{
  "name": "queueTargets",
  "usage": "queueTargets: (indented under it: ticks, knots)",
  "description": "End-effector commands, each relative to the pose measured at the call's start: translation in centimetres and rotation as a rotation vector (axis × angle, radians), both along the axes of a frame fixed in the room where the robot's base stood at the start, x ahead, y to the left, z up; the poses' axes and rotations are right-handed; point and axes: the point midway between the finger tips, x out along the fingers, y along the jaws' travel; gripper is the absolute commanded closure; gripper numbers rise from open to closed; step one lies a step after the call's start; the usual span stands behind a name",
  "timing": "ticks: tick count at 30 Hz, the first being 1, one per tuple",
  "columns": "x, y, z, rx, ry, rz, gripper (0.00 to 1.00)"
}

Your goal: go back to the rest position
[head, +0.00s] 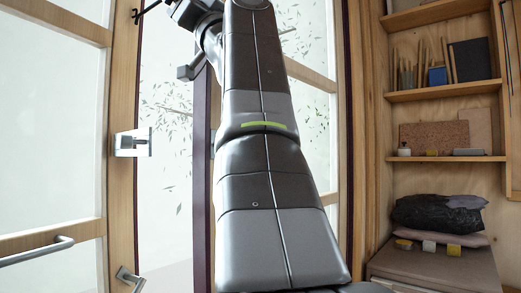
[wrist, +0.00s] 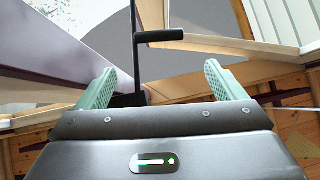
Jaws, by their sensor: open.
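My gripper (wrist: 160,68) is open, with its two green fingers wide apart in the wrist view and nothing held between them. A dark rod with a short black bar handle (wrist: 160,35) shows beyond the fingers, seemingly apart from them. In the head view my arm rises through the middle and leans up to the left. My gripper's fingers cannot be made out there.
A wood-framed glazed door (head: 121,195) with a metal bar handle (head: 35,252) stands at left. A metal latch plate (head: 132,143) is on its frame. Wooden shelves (head: 445,94) hold books and small items at right, above dark bags (head: 438,213) on a box (head: 440,268).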

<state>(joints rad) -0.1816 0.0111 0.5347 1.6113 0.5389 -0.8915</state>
Motion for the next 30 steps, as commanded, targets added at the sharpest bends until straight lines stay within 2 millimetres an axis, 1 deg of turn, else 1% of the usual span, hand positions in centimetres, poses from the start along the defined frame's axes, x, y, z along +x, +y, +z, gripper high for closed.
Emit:
queueTargets:
  ticks: [1, 3, 18, 24, 30]
  knots:
    - [0.2, 0.5, 1.0, 0.0, 0.0, 0.004, 0.1]
    - [0.6, 1.1, 1.8, 0.0, 0.002, 0.004, 0.1]
    - [3.0, 5.4, 7.2, 0.0, 0.002, 0.003, 0.1]
    - [3.7, 6.6, 8.5, -0.001, 0.003, 0.002, 0.1]
    - [4.1, 7.1, 9.0, 0.0, 0.002, 0.001, 0.1]
